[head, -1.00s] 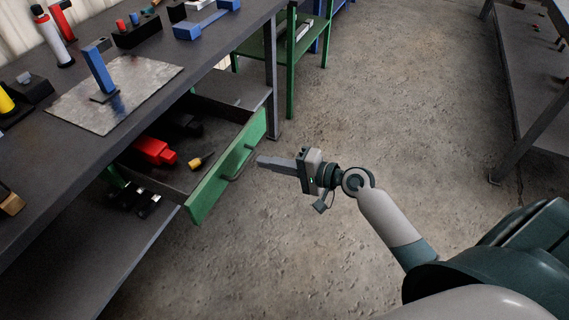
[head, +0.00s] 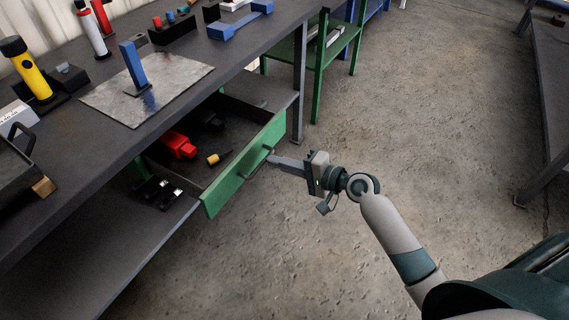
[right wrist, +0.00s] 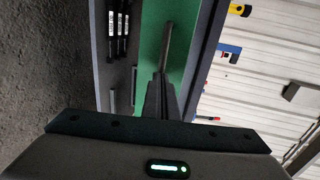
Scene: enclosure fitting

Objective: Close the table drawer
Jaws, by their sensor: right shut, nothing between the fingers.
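The table drawer (head: 235,178) has a green front and stands partly open under the dark workbench. A red tool and a yellow-handled item lie inside it. Its bar handle (head: 257,162) is on the outer face. My right gripper (head: 275,160) is shut and empty, its fingertips at the drawer front close to the handle. In the right wrist view the shut fingers (right wrist: 160,85) point at the green front (right wrist: 152,40), beside the handle (right wrist: 167,45). I cannot tell for certain whether they touch. My left gripper is not in view.
The workbench top (head: 60,140) holds a metal plate (head: 190,75) with a blue upright piece, a yellow flashlight (head: 28,70) and other items. A lower shelf (head: 100,250) carries small black parts. A green-legged table (head: 325,60) stands behind.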

